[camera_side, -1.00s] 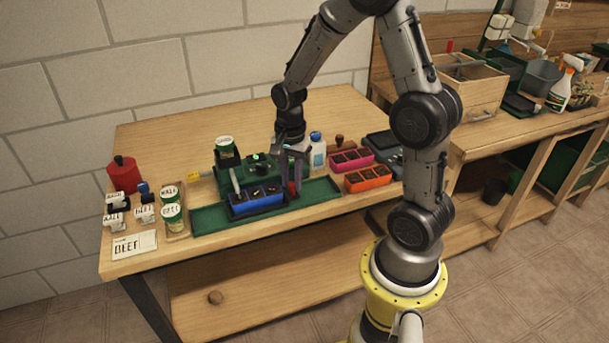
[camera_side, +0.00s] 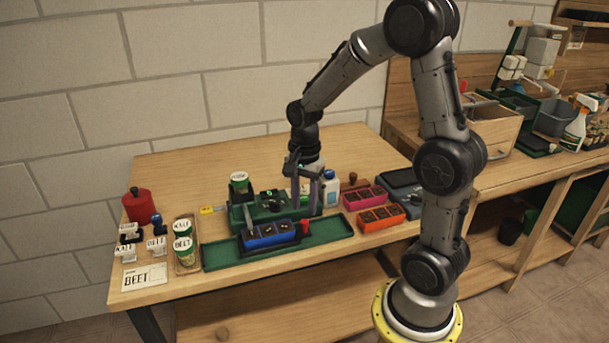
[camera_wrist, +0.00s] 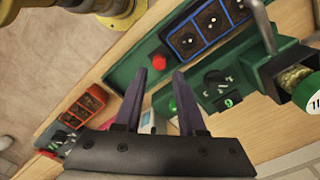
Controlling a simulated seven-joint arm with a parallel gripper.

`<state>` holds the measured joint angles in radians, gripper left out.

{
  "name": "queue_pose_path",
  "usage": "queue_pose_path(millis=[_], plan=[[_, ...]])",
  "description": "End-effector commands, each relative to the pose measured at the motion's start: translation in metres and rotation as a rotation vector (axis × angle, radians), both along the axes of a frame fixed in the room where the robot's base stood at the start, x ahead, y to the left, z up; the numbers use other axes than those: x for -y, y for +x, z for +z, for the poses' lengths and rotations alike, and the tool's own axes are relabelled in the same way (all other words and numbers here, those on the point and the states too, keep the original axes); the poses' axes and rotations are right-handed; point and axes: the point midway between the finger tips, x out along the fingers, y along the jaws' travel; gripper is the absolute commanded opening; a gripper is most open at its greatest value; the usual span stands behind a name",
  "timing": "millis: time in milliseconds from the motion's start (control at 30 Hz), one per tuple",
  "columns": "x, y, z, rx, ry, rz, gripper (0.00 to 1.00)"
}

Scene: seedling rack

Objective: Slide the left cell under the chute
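The blue tray (camera_side: 264,243) sits on the long green rail (camera_side: 224,256), its dark cells facing up. The tray also shows at the top of the wrist view (camera_wrist: 173,53). The grey chute (camera_side: 250,218) on the green machine (camera_side: 235,214) comes down by the tray's left cell (camera_side: 251,238); I cannot tell whether it is exactly over it. A red knob (camera_side: 305,226) is at the tray's right end. My gripper (camera_wrist: 160,76) is open and empty, its fingers apart. It is above and a little behind the knob, seemingly not touching it.
A labelled jar (camera_side: 239,186) stands on the machine. Orange (camera_side: 379,224) and pink (camera_side: 350,203) trays are to the right, with a white bottle (camera_side: 330,190) behind. Seed cans (camera_side: 184,249) and a "BEET" card (camera_side: 145,276) are at the left. The rail's right part is clear.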

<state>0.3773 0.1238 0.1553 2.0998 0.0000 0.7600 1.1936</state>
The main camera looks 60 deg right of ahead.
Motion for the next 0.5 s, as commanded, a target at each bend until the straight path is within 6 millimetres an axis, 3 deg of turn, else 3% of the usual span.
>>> queue_pose_path(millis=[100, 300, 500], plan=[[0.000, 0.001, 0.029, 0.007, -0.003, 0.000, 0.40], [0.000, 0.000, 0.068, 0.005, -0.002, 0.000, 0.40], [0.000, 0.000, 0.089, 0.002, -0.001, 0.000, 0.40]])
